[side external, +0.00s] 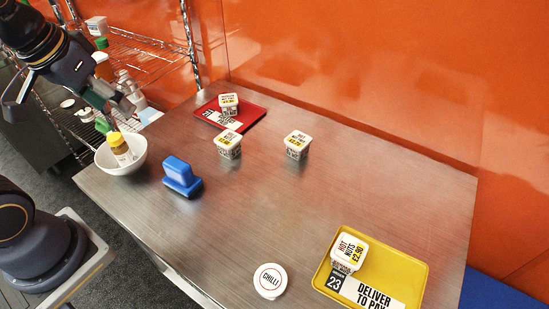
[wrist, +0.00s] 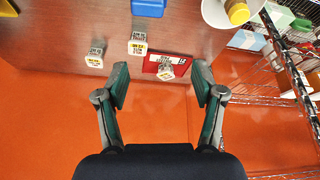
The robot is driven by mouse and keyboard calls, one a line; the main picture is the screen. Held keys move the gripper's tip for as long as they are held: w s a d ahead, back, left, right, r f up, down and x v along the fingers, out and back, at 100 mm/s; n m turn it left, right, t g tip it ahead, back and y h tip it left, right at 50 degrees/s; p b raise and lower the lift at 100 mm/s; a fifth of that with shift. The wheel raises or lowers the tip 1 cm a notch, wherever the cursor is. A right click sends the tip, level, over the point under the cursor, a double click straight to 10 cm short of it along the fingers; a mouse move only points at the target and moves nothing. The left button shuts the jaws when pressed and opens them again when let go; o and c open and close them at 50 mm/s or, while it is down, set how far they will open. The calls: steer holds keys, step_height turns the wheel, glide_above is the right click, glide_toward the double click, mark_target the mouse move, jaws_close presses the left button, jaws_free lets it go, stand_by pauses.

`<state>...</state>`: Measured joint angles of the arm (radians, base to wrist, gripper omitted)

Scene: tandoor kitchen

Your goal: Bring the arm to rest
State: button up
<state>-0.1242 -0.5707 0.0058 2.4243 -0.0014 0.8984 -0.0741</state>
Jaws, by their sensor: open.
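My gripper (wrist: 160,88) is open and empty in the wrist view, its two green-padded fingers wide apart. In the side external view my gripper (side external: 116,106) is up at the left, above the white bowl (side external: 104,158), partly against the shelf behind. A red tray (side external: 247,118) with one small white tub (side external: 228,103) on it lies at the back of the steel table (side external: 235,215). In the wrist view the red tray (wrist: 150,66) appears between the fingers, beyond or below them. No object touches the fingers.
A yellow-capped bottle (side external: 120,148) is in the bowl at the table's left edge. An orange wall (side external: 390,80) stands behind.

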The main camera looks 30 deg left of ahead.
steer(key=s+d+m, duration=0.1)
steer(key=s+d+m+t, duration=0.1)
steer(key=d, duration=0.1)
steer(key=shift+s+r+h, duration=0.15)
steer(key=shift+r+h, duration=0.15)
steer(key=shift+r, duration=0.1)
